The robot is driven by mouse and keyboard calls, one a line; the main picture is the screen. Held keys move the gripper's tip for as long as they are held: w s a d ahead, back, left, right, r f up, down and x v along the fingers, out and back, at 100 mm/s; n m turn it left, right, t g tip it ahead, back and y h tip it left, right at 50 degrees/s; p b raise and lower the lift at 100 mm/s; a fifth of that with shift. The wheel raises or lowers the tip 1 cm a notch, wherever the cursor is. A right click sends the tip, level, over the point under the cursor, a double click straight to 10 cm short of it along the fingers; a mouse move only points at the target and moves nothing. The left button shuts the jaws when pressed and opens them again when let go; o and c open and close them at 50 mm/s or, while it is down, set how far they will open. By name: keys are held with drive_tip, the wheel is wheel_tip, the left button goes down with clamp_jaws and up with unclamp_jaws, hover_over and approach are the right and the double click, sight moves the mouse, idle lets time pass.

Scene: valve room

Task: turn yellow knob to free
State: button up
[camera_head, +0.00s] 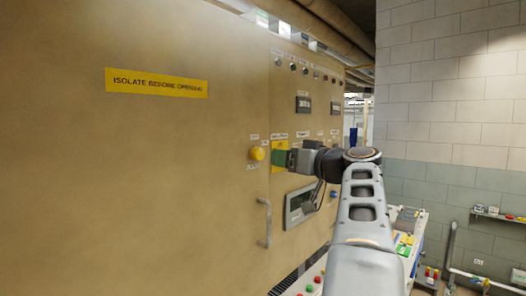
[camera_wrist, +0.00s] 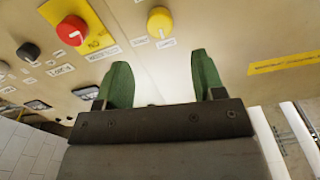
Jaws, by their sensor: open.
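The yellow knob (camera_head: 257,153) sits on the tan cabinet front, with small labels above and below it that I cannot read clearly. In the wrist view the yellow knob (camera_wrist: 160,22) is near the top, beyond the fingertips and roughly in line with the gap between them. My gripper (camera_head: 281,158) is just right of the knob in the head view and partly covers a yellow plate. In the wrist view my gripper (camera_wrist: 163,72) has its green fingers spread apart with nothing between them. The knob is outside the fingers.
A red knob (camera_wrist: 72,30) on a yellow plate is left of the yellow knob in the wrist view. A black knob (camera_wrist: 29,52) is further left. A vertical handle (camera_head: 266,222) juts out below the yellow knob. The cabinet front left of the knob is flat and clear.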

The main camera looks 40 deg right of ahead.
sight(261, 154)
drive_tip(key=w+p, duration=0.1)
drive_tip(key=w, duration=0.1)
drive_tip(key=w+a+p, duration=0.1)
drive_tip(key=w, duration=0.5)
drive_tip(key=shift+w+a+p, duration=0.15)
drive_tip(key=shift+p, duration=0.25)
drive_tip(key=shift+c, duration=0.4)
drive_tip(key=c, duration=0.9)
drive_tip(key=shift+o, duration=0.2)
